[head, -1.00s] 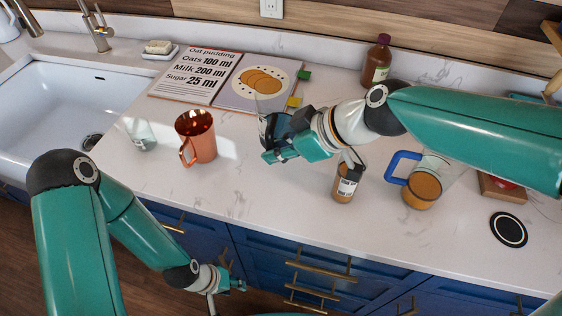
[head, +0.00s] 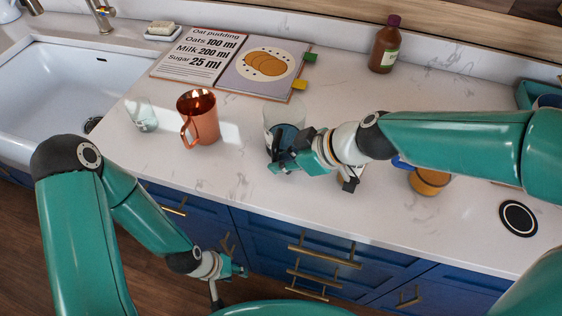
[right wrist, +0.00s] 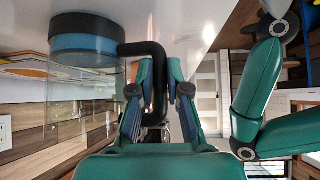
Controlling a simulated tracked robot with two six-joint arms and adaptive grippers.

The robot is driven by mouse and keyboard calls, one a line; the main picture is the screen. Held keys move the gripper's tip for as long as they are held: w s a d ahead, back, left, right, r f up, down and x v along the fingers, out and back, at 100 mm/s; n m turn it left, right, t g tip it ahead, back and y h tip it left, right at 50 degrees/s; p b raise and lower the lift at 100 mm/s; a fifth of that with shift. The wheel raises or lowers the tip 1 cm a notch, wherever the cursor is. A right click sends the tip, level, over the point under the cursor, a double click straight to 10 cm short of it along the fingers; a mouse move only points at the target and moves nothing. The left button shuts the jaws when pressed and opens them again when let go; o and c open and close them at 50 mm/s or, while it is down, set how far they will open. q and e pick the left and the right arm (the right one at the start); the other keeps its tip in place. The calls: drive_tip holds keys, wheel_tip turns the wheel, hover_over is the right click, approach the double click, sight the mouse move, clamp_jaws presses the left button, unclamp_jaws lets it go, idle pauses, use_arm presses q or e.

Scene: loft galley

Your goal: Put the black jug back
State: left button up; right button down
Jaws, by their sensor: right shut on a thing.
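The black jug (head: 270,118) is a clear glass jug with a black handle and dark blue contents low inside. It stands upright near the middle of the counter in the head view. My right gripper (head: 285,163) is at its near side. In the right wrist view the jug (right wrist: 85,45) appears upside down, and my right gripper (right wrist: 158,95) is shut on its black handle (right wrist: 158,70). I cannot tell whether its base touches the counter. My left gripper (head: 238,271) hangs low before the blue cabinets, away from the jug; its finger gap is unclear.
A copper mug (head: 203,125) and a small glass (head: 143,116) stand to the left by the sink (head: 50,90). A recipe book (head: 262,70) and brown bottle (head: 385,48) are behind. A blue-handled jug (head: 430,183) is partly behind my right arm. A black disc (head: 518,219) lies bare at right.

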drive_tip(key=shift+r, duration=0.1)
drive_tip(key=shift+f, duration=0.2)
drive_tip(key=c, duration=1.1)
unclamp_jaws()
drive_tip(key=shift+r, duration=0.1)
drive_tip(key=shift+c, duration=0.2)
drive_tip(key=shift+p, duration=0.3)
drive_tip(key=b+v, duration=0.1)
drive_tip(key=v, duration=1.5)
drive_tip(key=shift+s+d+b, duration=0.25)
drive_tip(key=shift+d+b, duration=0.15)
drive_tip(key=shift+d, duration=0.05)
